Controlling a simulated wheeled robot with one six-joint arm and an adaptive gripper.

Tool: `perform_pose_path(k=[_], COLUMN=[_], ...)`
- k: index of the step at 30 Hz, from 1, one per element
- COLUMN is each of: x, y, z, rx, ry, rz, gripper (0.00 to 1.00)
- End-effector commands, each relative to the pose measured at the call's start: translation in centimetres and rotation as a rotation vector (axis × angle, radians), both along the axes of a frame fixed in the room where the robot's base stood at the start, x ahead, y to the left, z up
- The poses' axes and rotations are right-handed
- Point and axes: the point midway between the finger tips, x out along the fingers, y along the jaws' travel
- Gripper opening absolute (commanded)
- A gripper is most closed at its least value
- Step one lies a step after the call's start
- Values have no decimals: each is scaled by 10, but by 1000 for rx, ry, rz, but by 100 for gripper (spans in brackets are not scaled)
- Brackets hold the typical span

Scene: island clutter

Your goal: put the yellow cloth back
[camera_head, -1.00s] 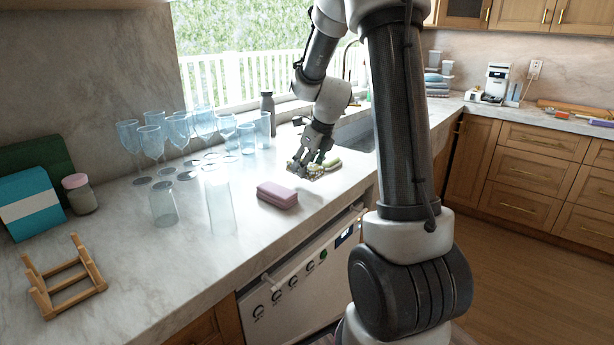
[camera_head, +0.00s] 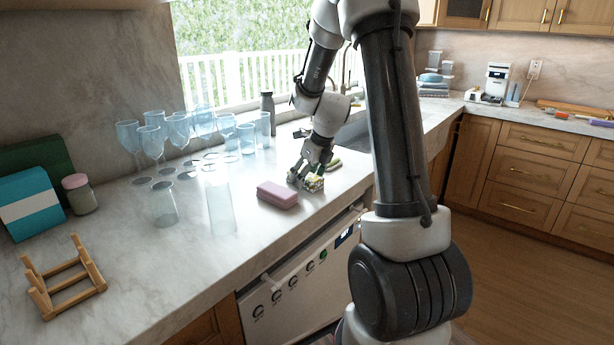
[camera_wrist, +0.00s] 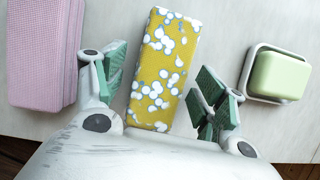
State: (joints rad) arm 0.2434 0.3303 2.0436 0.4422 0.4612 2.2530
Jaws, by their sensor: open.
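The yellow cloth (camera_wrist: 161,72) is a folded oblong with white, blue-edged spots. In the wrist view it lies on the pale counter between the two fingers of my gripper (camera_wrist: 161,92). The fingers are spread, with a gap between each green pad and the cloth's sides. In the head view my gripper (camera_head: 306,180) is low over the counter and partly covers the cloth (camera_head: 314,185). The cloth is just right of the pink folded cloth.
The pink folded cloth (camera_wrist: 42,55) lies close to the left finger. A green soap bar in a white dish (camera_wrist: 277,75) is at right. Several glasses (camera_head: 153,140) stand left on the counter. A wooden rack (camera_head: 66,283) stands at the near left. The counter's front edge is close to my gripper.

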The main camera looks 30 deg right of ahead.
Motion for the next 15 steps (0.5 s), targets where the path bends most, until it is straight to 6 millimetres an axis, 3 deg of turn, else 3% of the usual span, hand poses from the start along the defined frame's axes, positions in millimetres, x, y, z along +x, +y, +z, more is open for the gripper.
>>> perform_pose_path(k=[4,15], x=[-4,-24], y=[-2,-11], z=[11,66], rx=[0,0], ry=[-2,-1], rz=[-1,2], gripper=[71,71])
